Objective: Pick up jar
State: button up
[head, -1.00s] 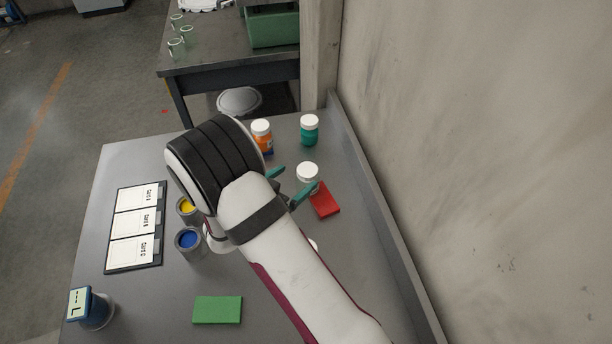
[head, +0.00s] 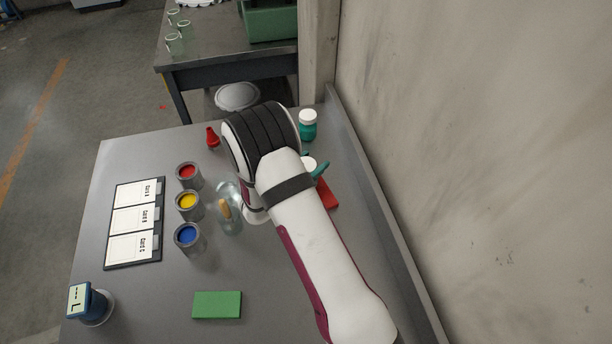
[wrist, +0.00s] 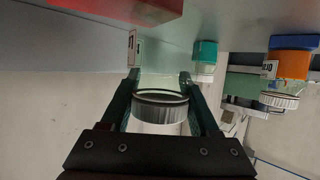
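My gripper (wrist: 159,78) looks open, one dark green finger on each side of the jar; firm contact does not show. In the head view, part of the white lid (head: 309,164) shows beside my teal fingertips (head: 314,163), and my arm hides the rest. A teal jar with a white cap (head: 308,125) stands farther back and also shows in the wrist view (wrist: 205,60). An orange jar (wrist: 289,66) shows only in the wrist view.
A red block (head: 327,194) lies close to my gripper. Several paint cups, including a blue one (head: 187,238), and a clear glass vessel (head: 229,216) stand left of my arm. A green block (head: 217,305) lies in front. The wall ledge (head: 380,210) bounds the right.

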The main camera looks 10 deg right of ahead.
grip_shut()
jog(key=shift+r, duration=0.55)
notch_tip(320, 180, up, 3)
jog(key=s+d+r, duration=0.6)
jog(key=d, duration=0.3)
send_over(326, 185)
notch_tip(326, 185, down, 10)
jog(key=shift+r, duration=0.1)
